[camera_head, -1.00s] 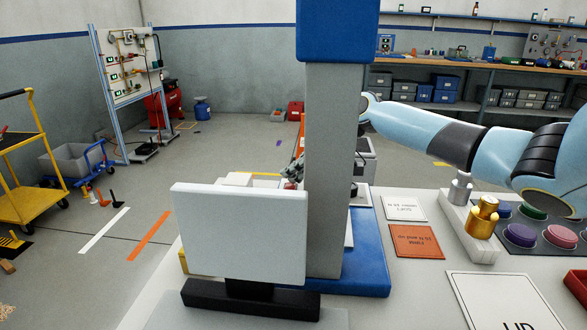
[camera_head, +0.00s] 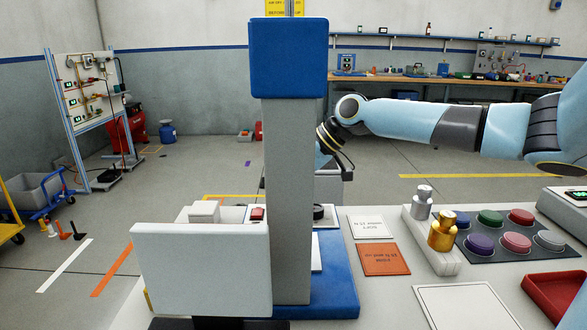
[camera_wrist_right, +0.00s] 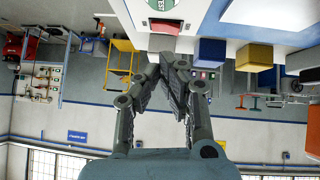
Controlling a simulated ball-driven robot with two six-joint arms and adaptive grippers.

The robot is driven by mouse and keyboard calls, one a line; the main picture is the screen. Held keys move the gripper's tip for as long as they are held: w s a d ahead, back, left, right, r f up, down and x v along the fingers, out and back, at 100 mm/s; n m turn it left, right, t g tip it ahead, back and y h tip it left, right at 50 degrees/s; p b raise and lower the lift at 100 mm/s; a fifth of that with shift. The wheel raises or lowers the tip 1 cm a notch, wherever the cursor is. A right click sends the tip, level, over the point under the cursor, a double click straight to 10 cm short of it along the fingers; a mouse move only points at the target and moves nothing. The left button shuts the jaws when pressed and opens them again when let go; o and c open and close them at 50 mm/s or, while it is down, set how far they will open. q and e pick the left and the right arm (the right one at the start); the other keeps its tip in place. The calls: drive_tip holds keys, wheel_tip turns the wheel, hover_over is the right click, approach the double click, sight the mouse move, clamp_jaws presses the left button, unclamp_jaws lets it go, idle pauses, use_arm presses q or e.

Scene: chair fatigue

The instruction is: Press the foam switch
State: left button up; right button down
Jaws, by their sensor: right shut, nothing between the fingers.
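No part is clearly labelled as the foam switch. A small red block (camera_head: 257,213) sits beside a white block behind the pale panel (camera_head: 200,268) in the head view; I cannot tell whether it is the switch. The right wrist view shows a round green and white label (camera_wrist_right: 165,5) at the top edge, beyond the fingers. My right gripper (camera_wrist_right: 178,62) is shut and empty there, its fingers close together. In the head view my right arm reaches in from the right, and its gripper is hidden behind the grey column. My left gripper is not in view.
The grey column (camera_head: 288,190) with a blue top (camera_head: 288,57) rises from a blue base (camera_head: 335,292). White (camera_head: 369,226) and orange (camera_head: 385,259) cards lie to its right. Gold (camera_head: 443,231) and silver weights and a dark tray of coloured discs (camera_head: 482,260) stand farther right.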

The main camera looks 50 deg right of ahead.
drive_tip(key=shift+v, duration=2.6)
